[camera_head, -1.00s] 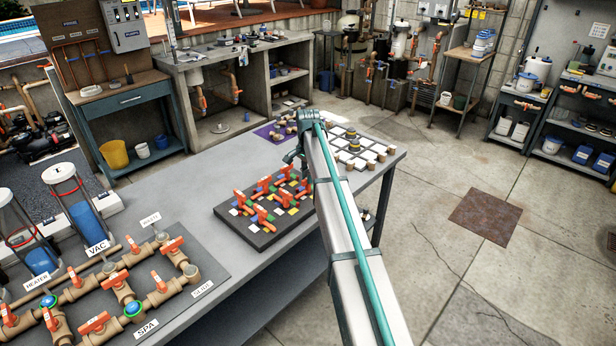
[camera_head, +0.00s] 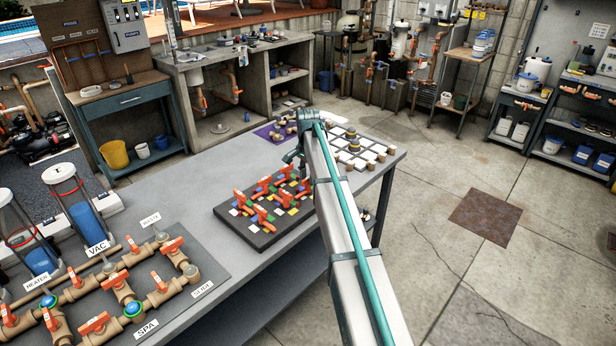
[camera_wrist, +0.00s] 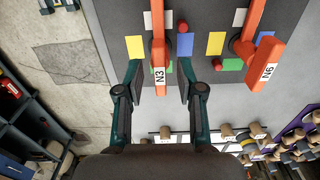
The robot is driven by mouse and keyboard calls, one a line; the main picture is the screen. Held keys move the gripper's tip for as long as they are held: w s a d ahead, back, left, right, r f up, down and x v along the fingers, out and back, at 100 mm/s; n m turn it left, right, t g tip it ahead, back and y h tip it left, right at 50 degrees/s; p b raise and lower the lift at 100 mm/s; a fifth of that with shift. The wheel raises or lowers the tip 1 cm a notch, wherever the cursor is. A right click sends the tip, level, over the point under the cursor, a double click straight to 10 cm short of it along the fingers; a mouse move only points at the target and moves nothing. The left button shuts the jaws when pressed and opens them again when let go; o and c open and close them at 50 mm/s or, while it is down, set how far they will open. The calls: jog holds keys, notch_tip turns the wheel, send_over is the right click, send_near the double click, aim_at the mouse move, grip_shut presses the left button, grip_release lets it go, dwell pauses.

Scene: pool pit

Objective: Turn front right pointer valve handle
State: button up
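A dark board (camera_head: 262,238) with several orange pointer valve handles (camera_head: 262,214) and coloured squares lies on the grey bench. In the wrist view, the orange handle labelled N3 (camera_wrist: 159,45) runs between the two fingers of my gripper (camera_wrist: 159,72). The fingers are apart, one on each side of the handle's end, with a visible gap on both sides. A second orange handle labelled N6 (camera_wrist: 264,65) is to the right, outside the fingers. In the head view my arm hides the board's right part, and the gripper is mostly hidden.
A tray of light square tiles with small knobs (camera_head: 372,153) sits behind my arm, with a purple mat (camera_head: 270,135) beside it. A pipe panel with orange valves (camera_head: 165,290) is at the front left. The bench top (camera_head: 185,190) is bare left of the board.

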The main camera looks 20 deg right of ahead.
aim_at(308, 178)
notch_tip(308, 178, up, 12)
dwell(0.6)
